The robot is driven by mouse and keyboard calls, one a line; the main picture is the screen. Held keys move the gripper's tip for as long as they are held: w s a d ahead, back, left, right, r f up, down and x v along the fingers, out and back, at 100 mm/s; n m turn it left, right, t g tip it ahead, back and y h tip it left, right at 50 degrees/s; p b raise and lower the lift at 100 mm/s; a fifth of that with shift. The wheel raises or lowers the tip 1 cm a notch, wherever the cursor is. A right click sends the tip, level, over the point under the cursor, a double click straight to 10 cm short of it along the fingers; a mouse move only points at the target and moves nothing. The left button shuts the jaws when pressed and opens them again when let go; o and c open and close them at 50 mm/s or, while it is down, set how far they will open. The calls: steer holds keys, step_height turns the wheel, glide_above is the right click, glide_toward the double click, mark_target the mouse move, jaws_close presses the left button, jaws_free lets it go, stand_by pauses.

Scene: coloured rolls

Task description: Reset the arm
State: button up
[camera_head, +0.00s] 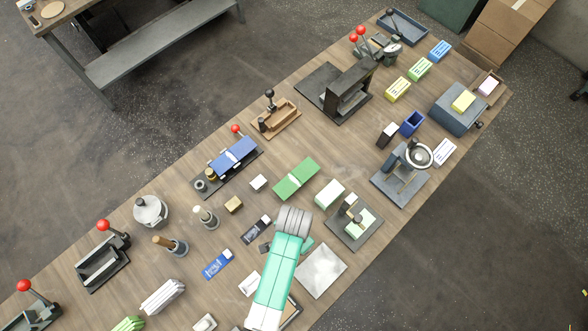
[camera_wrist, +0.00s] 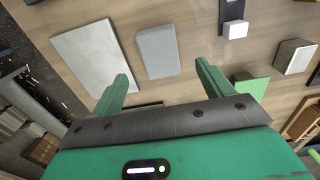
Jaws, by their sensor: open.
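My gripper (camera_wrist: 161,70) shows in the wrist view with its two green fingers spread wide apart. Nothing is between the fingers, and it is empty. It hangs above the wooden table (camera_head: 330,150). A pale grey block (camera_wrist: 158,52) lies on the table beyond the fingertips, and a light square plate (camera_wrist: 88,57) lies to its left. In the head view my teal and white arm reaches over the lower middle of the table. The arm hides most of my gripper there.
Red-knobbed levers (camera_head: 103,226) stand along the table's back edge. Cardboard boxes (camera_head: 497,35) stand beyond the table.

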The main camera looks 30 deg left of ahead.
step_height(320, 180, up, 2)
stand_by(0.4)
steer(key=w+r+t+y+p, duration=0.15)
steer(key=w+r+t, duration=0.45)
steer(key=w+r, duration=1.1)
steer(key=w+d+r+n+t+p, duration=0.1)
steer(key=w+r+t, duration=0.15)
steer(key=r, duration=0.95)
steer(key=w+d+r+t, duration=0.15)
steer(key=r+t, duration=0.25)
steer(key=r, duration=0.8)
steer(key=s+d+r+t, duration=0.1)
steer(key=r+t, duration=0.1)
steer(key=r, duration=0.5)
steer(key=s+d+r+n+t+p, duration=0.1)
steer(key=d+r+t, duration=0.1)
steer(key=r, duration=0.6)
steer(key=s+d+r+t, duration=0.1)
steer(key=r+t, duration=0.2)
steer(key=r, duration=0.4)
steer(key=s+d+r+t, duration=0.2)
steer(key=s+r, duration=0.3)
steer(key=r, duration=0.3)
steer(key=s+d+r+t+h+p, duration=0.1)
steer(key=s+r+t, duration=0.2)
steer(key=s+r, duration=0.3)
step_height(320, 180, up, 4)
steer(key=shift+d+f+n, duration=0.25)
steer(key=shift+d+n, duration=0.15)
